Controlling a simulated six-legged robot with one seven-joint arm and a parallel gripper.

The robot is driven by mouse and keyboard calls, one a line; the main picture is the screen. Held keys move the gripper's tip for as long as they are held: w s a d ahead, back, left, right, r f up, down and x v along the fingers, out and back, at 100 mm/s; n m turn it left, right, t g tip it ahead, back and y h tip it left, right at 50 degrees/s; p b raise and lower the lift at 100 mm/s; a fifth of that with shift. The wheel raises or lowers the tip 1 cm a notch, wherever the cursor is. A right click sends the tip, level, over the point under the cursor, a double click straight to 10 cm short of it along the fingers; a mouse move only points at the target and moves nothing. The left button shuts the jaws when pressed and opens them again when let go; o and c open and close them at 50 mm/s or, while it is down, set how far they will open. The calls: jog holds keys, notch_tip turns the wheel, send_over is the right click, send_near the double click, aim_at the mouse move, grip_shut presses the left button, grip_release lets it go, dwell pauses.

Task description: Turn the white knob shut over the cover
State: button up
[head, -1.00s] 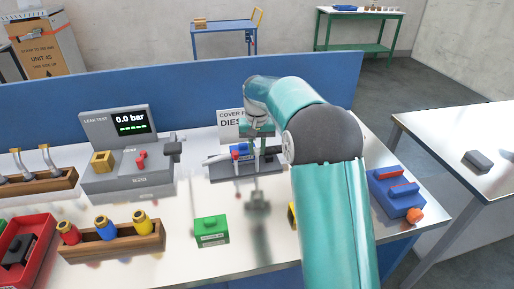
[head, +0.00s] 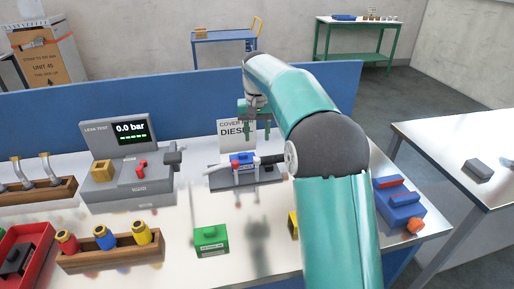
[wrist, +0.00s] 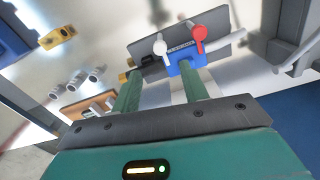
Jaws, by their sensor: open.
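The white knob (wrist: 160,46) shows in the wrist view as a round end on a pale lever, beside a red lever (wrist: 199,36). Both sit at the blue valve block (wrist: 186,63) on a dark plate (wrist: 222,40). In the head view the blue block (head: 243,159) stands on a grey base in front of a sign reading "COVER" and "DIESEL" (head: 232,133). My gripper (head: 254,118) is open and empty above and behind the block; it also shows in the wrist view (wrist: 160,75). I cannot tell which part is the cover, or make out the white knob in the head view.
The grey leak tester (head: 130,188) reads 0.0 bar at the left. A green block (head: 210,238) and a wooden rack (head: 110,254) of coloured parts stand in front. A blue box (head: 398,203) is right of my arm. A blue partition (head: 50,112) runs behind.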

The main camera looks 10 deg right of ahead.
jog(key=shift+r, duration=2.15)
jog(key=s+r+n+t, duration=0.1)
jog(key=s+r+t, duration=0.15)
jog(key=s, duration=0.75)
jog(key=s+r+t, duration=0.1)
jog(key=s+r, duration=0.2)
jog(key=s, duration=0.7)
jog(key=s+f+t, duration=0.1)
jog(key=s+f, duration=0.3)
jog(key=s, duration=0.4)
jog(key=s+f+t, duration=0.1)
jog(key=s+f, duration=0.3)
jog(key=s, duration=0.4)
jog(key=shift+s+f+n, duration=0.25)
jog(key=shift+s+n, duration=0.1)
jog(key=shift+n, duration=0.05)
